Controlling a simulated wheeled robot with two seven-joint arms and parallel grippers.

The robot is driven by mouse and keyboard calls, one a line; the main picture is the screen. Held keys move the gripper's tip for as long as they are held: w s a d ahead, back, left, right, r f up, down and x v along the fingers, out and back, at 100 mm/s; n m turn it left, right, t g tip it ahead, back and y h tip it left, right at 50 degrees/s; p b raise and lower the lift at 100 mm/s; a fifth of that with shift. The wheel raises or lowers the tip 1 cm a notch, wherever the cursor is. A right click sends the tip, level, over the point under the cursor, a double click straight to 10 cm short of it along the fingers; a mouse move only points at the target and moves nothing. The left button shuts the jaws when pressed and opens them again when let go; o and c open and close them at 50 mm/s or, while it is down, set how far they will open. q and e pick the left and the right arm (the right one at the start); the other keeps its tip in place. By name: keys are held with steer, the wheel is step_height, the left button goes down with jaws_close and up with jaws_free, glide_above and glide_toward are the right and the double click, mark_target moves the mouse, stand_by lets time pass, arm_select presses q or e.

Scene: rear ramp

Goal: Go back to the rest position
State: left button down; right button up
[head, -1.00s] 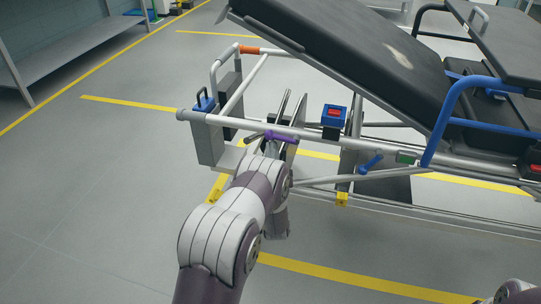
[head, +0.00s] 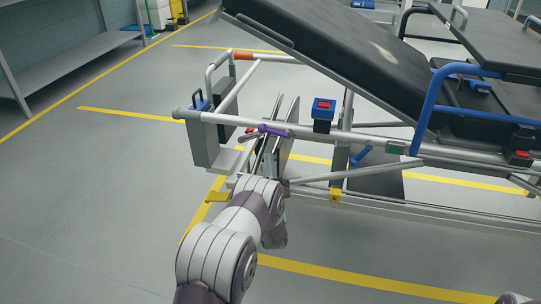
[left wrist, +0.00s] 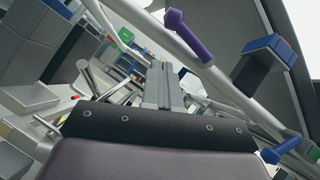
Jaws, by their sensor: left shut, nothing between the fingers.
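My left gripper (head: 263,148) is at the rear end of the stretcher frame, just below the purple handle (head: 272,129) on the rail. In the left wrist view its fingers (left wrist: 159,82) are together with nothing between them. The purple handle also shows there (left wrist: 188,36), apart from the fingers, up and to the right. The stretcher (head: 345,62) has a black mattress with a raised backrest. Only a small piece of my right arm shows at the bottom right edge; its gripper is out of view.
A blue-and-black box with a red top (head: 323,113) sits on the rail, right of the gripper. A grey box (head: 199,140) stands at the left frame corner. A shelf (head: 75,62) lines the wall. Floor at left is clear.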

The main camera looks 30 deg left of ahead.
arm_select(q)
steer(key=p+v, duration=0.1)
steer(key=v, duration=0.7)
steer(key=shift+a, duration=0.3)
arm_select(e)
steer(key=shift+a+r, duration=0.15)
steer(key=shift+r, duration=0.6)
steer(key=shift+a+r, duration=0.1)
steer(key=shift+r, duration=0.65)
